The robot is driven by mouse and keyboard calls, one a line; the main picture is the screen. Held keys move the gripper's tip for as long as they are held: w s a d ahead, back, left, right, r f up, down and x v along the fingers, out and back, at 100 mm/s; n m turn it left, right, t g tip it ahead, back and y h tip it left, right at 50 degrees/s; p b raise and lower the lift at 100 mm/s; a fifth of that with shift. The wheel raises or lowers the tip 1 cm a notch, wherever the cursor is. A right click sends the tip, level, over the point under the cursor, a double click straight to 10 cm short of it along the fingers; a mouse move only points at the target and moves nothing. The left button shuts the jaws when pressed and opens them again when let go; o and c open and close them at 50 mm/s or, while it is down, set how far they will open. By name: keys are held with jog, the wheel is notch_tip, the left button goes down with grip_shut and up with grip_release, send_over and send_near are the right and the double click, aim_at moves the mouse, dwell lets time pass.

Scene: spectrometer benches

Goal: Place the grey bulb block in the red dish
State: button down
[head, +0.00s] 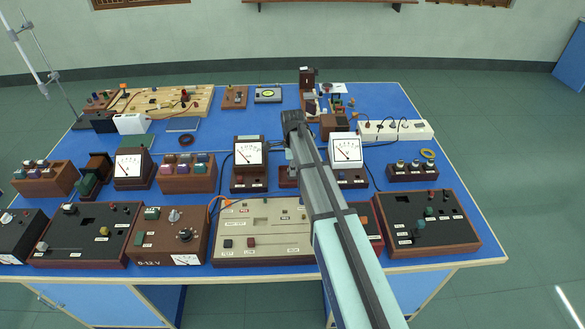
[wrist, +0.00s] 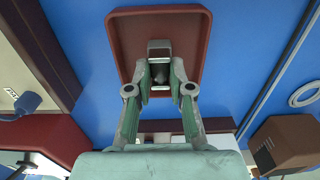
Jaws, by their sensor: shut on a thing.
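The red dish (wrist: 123,44) shows at the top middle of the wrist view as a square brownish-red tray with a raised rim. My gripper (wrist: 160,75) reaches over its near edge. Its two green fingers are shut on the grey bulb block (wrist: 159,46), whose pale top and dark front face show between the fingertips. The block appears within the dish's outline; I cannot tell whether it touches the dish floor.
In the head view, meters (head: 248,153) and (head: 347,149) stand either side of my arm. A beige panel (head: 262,240) and a black panel (head: 428,222) lie in front. In the wrist view, a brown box (wrist: 287,143) sits at lower right, with bare blue bench beside the dish.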

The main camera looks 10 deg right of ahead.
jog(key=c, duration=1)
grip_release()
jog(key=shift+c, duration=0.2)
notch_tip(320, 180, up, 12)
jog(key=b, duration=0.3)
jog(key=shift+b, duration=0.3)
jog(key=shift+r, duration=0.1)
